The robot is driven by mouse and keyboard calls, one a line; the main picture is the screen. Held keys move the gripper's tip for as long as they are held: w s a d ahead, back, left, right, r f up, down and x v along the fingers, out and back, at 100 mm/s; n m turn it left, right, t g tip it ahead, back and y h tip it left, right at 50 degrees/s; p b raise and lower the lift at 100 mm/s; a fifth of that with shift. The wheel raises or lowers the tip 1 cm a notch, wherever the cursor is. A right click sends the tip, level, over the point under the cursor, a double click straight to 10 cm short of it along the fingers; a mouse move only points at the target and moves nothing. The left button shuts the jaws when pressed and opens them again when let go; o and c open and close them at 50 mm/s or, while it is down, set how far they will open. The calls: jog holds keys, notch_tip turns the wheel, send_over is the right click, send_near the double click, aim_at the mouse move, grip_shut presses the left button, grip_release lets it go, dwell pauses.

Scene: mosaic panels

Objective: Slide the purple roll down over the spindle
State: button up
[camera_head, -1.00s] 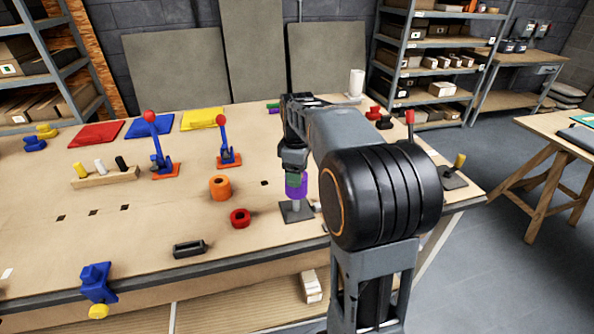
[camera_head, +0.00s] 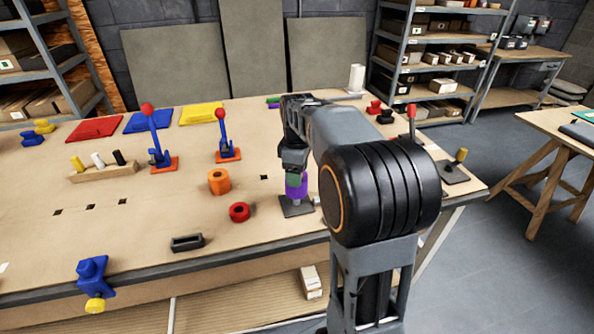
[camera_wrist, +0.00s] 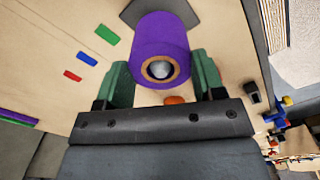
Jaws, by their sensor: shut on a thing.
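The purple roll (camera_head: 297,186) is around the upper part of the grey spindle, above the spindle's dark square base (camera_head: 296,209). In the wrist view the purple roll (camera_wrist: 160,42) sits between the green fingers of my gripper (camera_wrist: 163,85), and the spindle's rounded tip (camera_wrist: 160,69) shows inside the roll's brown core. My gripper (camera_head: 293,176) is shut on the roll from above. A short length of the spindle shows below the roll in the head view.
An orange roll (camera_head: 221,181) and a red ring (camera_head: 239,212) stand left of the spindle. Two blue toggle clamps with red knobs (camera_head: 222,114) stand farther back.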

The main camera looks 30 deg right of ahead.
jog(key=shift+f+b, duration=1.55)
jog(key=shift+f, duration=0.85)
jog(key=o, duration=1)
jog(key=shift+r, duration=0.1)
notch_tip(320, 180, up, 14)
jog(key=shift+f+p, duration=0.15)
jog(key=shift+p, duration=0.5)
